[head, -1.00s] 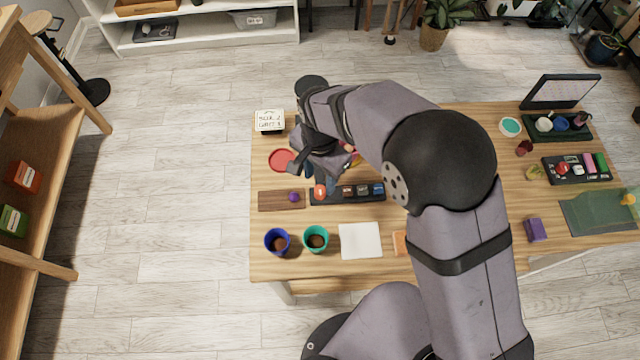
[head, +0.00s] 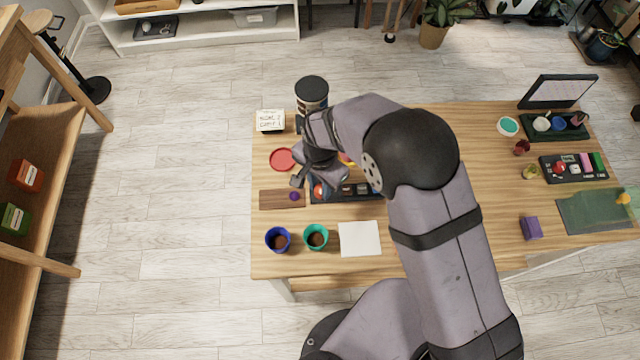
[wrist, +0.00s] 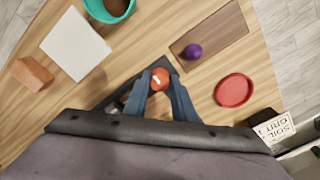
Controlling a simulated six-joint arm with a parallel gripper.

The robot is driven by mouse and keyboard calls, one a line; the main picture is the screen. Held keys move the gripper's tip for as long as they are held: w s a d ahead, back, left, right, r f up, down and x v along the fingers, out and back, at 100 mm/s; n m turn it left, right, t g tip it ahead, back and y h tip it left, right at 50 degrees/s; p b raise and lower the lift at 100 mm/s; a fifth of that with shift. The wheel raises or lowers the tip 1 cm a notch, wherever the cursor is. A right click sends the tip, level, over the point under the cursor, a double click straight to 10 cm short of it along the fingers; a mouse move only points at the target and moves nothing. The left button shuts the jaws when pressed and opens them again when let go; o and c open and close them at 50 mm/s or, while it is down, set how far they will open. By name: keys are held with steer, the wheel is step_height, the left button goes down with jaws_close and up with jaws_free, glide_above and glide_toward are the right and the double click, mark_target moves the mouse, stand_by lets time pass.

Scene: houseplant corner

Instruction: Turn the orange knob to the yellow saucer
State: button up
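The orange knob (head: 320,191) sits at the left end of a dark panel (head: 330,199) with several other knobs; it has a pale mark on top in the wrist view (wrist: 160,79). My gripper (head: 300,182) is just over that end of the panel. In the wrist view my gripper (wrist: 158,74) has its two blue-grey fingers apart, one on each side of the knob. I cannot tell whether they touch it. A bit of yellow (head: 348,161) shows beside my arm, with red near it; I cannot tell if it is the yellow saucer. A red saucer (head: 281,159) lies behind and left.
A brown board (head: 270,200) with a purple knob (head: 294,196) is left of the panel. Blue (head: 278,240) and teal (head: 316,237) pots and a white square (head: 359,239) lie in front. A sign (head: 270,121) and a dark canister (head: 312,93) stand behind.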

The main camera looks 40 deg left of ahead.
mark_target(320, 189)
steer(key=shift+n, duration=0.4)
steer(key=n+b, duration=0.1)
steer(key=n, duration=0.3)
steer(key=n+b, duration=0.1)
steer(key=n, duration=0.4)
steer(key=shift+a+r, duration=0.1)
stand_by(0.5)
steer(key=o, duration=1)
steer(key=shift+o, duration=0.2)
steer(key=shift+r+b, duration=1.05)
steer(key=shift+r, duration=2.6)
